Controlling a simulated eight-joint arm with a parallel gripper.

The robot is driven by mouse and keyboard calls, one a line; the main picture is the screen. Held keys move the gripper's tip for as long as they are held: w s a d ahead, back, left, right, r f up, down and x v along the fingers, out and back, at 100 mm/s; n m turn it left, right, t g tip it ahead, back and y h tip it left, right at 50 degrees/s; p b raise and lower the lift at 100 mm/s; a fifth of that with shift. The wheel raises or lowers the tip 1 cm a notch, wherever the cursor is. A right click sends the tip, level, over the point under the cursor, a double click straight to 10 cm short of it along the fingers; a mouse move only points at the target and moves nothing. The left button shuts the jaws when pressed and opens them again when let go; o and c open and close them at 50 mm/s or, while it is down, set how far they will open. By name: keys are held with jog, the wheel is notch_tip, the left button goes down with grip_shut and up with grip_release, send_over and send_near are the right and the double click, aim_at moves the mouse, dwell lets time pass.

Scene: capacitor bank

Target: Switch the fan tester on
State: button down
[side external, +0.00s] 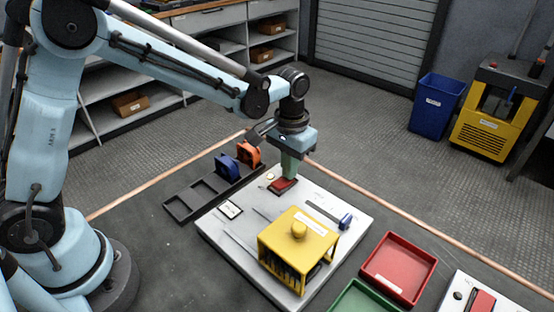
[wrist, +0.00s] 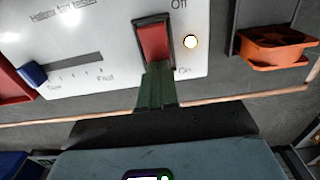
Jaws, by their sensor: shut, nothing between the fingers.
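The fan tester is a white panel (side external: 215,228) with a yellow cage (side external: 300,238) on it. Its red rocker switch (side external: 284,185) shows in the wrist view (wrist: 153,42) in a dark frame, between the labels Off and On. My gripper (side external: 290,176) is shut and empty, pointing down at the switch. In the wrist view its green fingertips (wrist: 158,72) are at the On end and cover part of it; I cannot tell how hard they press. A round lamp (wrist: 190,41) beside the switch looks pale and bright with an orange rim.
A blue slider knob (wrist: 32,74) sits at the Slow end of its slot. A dark rack (side external: 185,207) holds a blue fan (side external: 227,167) and an orange fan (side external: 248,153) beside the panel. A red tray (side external: 399,267) and a green tray (side external: 362,300) stand at the right.

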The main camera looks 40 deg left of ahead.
notch_tip(320, 180, up, 7)
dwell(0.9)
jog(key=s+a+r+t, duration=0.3)
jog(key=s+a+t, duration=0.4)
jog(key=s, duration=0.6)
jog(key=shift+s+a, duration=0.25)
jog(key=shift+a, duration=0.5)
